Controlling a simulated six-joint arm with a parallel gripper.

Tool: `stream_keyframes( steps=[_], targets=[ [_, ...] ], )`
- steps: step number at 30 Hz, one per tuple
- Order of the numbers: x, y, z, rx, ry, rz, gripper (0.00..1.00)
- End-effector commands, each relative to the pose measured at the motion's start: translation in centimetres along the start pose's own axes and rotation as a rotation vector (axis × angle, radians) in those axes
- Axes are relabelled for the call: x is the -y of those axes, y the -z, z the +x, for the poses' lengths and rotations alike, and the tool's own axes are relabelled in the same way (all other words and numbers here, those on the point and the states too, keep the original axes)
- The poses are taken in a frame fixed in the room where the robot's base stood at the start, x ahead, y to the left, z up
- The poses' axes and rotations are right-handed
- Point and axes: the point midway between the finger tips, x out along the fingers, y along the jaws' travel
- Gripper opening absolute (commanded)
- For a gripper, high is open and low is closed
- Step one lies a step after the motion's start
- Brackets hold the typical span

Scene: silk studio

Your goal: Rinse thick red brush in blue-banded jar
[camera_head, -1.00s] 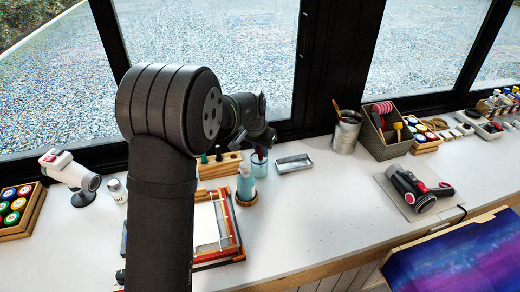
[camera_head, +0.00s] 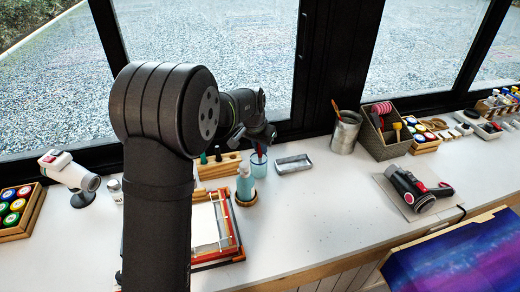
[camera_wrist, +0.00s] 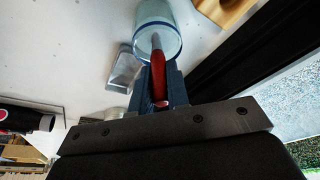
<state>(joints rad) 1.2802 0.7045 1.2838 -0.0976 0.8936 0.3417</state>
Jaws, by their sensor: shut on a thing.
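My gripper (camera_head: 262,143) is above the clear bluish jar (camera_head: 259,168) at the back of the counter. It is shut on the thick red brush (camera_wrist: 159,68), whose red handle lies between the dark fingers in the wrist view. The brush's grey ferrule points into the mouth of the jar (camera_wrist: 166,53), with its tip overlapping the opening. The bristles are hard to make out, and I cannot tell how deep they sit. The jar stands upright, and its blue band shows around the side.
A metal tray (camera_head: 293,163) stands just right of the jar. A wooden holder (camera_head: 214,167) and a red-edged frame (camera_head: 228,232) lie left. A metal can (camera_head: 345,135) is farther right. The counter's middle is clear.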

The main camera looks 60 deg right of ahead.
Motion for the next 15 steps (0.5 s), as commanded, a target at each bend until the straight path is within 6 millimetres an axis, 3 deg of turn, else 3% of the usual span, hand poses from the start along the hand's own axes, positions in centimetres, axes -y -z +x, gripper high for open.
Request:
stream_keyframes(
  steps=[15],
  targets=[
    [0.1, 0.7, -3.8, -0.001, 0.001, 0.000, 0.01]
  ],
)
